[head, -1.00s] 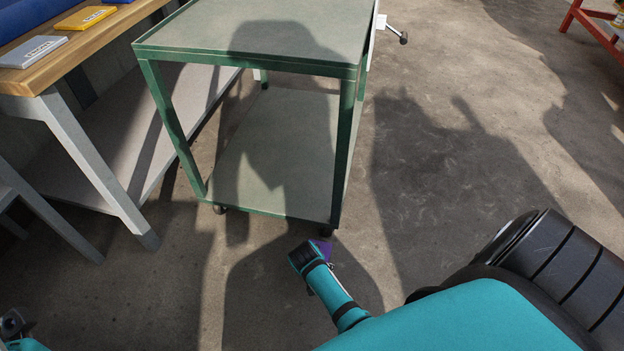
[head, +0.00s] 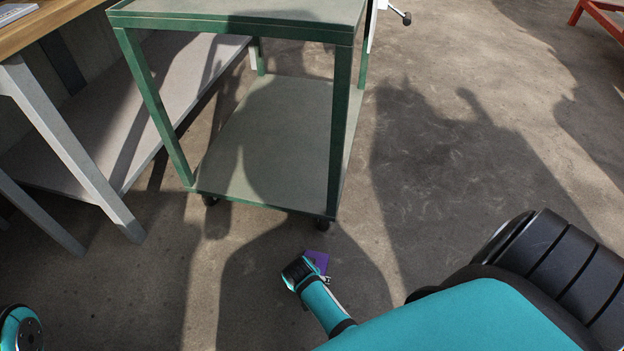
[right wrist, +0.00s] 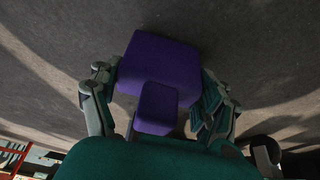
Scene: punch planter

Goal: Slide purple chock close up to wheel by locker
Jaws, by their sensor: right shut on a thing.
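The purple chock (head: 318,260) is at floor level or just above it, in front of the green cart's near right wheel (head: 323,223). A gap of floor shows between chock and wheel. My right gripper (head: 318,271) is shut on the chock. In the right wrist view the chock (right wrist: 160,62) shows a wide block with a smaller block towards me, and the fingers of the right gripper (right wrist: 160,85) are on both sides of it. I cannot tell whether the chock touches the floor. Only part of my left arm shows, at the lower left; its gripper is not visible.
The green cart (head: 268,140) stands ahead, with another wheel (head: 211,199) at its near left corner. A grey-legged workbench (head: 70,150) is at the left. A red frame (head: 600,18) stands far right. Floor right of the cart is clear. I see no locker.

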